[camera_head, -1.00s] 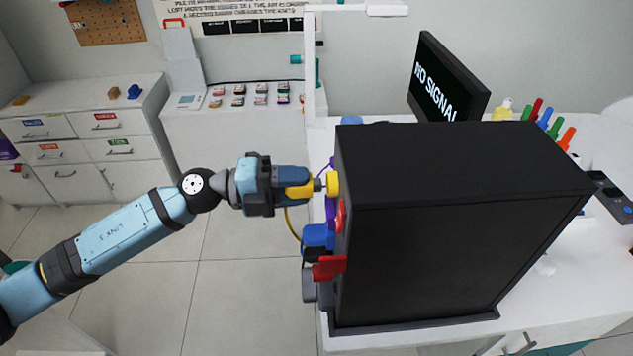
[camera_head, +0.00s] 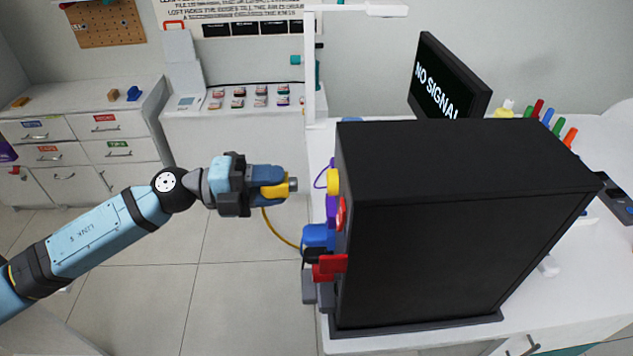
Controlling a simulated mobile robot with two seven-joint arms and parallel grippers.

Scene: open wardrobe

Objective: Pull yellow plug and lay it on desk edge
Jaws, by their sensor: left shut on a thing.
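The yellow plug (camera_head: 279,189) is held in my left gripper (camera_head: 270,180), which is shut on it. Its grey tip points right toward the black box (camera_head: 460,220), with a gap between the tip and the yellow socket (camera_head: 334,182) on the box's left side. A yellow cable (camera_head: 278,230) hangs from the plug and curves down toward the lower plugs. The white desk (camera_head: 410,341) holds the box near its left edge. My right gripper is not in view.
Blue (camera_head: 318,236), red (camera_head: 330,265) and grey plugs stick out from the box's left side below the yellow socket. A purple cable loops beside it. A monitor (camera_head: 448,80) stands behind. Open floor (camera_head: 225,300) lies left of the desk.

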